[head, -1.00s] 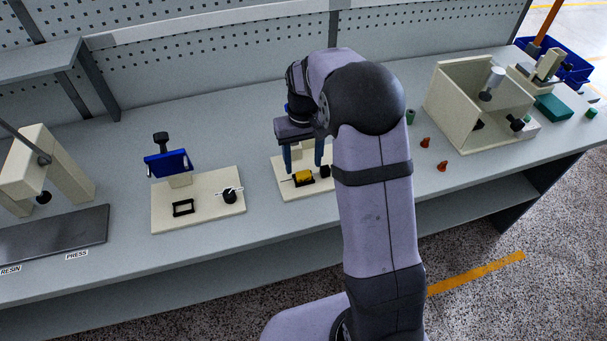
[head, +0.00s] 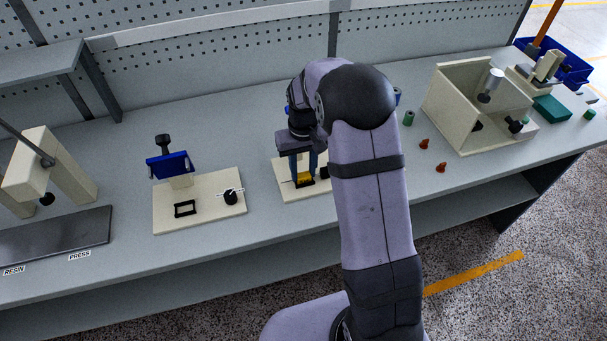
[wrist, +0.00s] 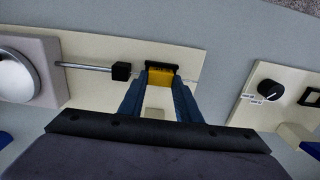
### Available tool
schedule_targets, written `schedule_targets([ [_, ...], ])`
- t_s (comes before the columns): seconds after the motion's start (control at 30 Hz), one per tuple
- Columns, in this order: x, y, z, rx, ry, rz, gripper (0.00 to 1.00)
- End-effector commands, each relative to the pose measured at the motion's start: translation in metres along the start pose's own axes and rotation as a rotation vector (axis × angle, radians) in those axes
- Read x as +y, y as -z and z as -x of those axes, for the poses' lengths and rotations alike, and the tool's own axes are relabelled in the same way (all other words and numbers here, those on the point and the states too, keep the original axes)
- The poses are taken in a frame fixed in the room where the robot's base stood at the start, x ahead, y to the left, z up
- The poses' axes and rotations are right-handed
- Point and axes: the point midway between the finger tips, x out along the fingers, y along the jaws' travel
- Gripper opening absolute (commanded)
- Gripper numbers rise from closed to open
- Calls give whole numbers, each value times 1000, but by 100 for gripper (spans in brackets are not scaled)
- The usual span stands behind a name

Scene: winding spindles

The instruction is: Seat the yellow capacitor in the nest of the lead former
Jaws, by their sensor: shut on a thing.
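The yellow capacitor (head: 304,178) is at the middle cream plate (head: 290,190), low between the fingers of my gripper (head: 304,170). In the wrist view the capacitor (wrist: 160,77) shows between both blue fingertips, and my gripper is shut on it. A black holder (wrist: 162,67) is at its far edge; I cannot tell whether the capacitor still rests in it. The frames do not make clear which fixture is the lead former.
A thin rod (wrist: 85,67) with a black block (wrist: 121,71) lies close beside the capacitor. A press (head: 45,165) stands at far left, an open cream box (head: 465,110) at right. The bench between the plates is clear.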

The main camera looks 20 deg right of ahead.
Motion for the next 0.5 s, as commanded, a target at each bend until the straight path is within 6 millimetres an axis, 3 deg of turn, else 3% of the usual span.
schedule_targets([
  [0.27,0,1,18,4,0,0,9],
  [0.5,0,2,58,6,0,0,9],
])
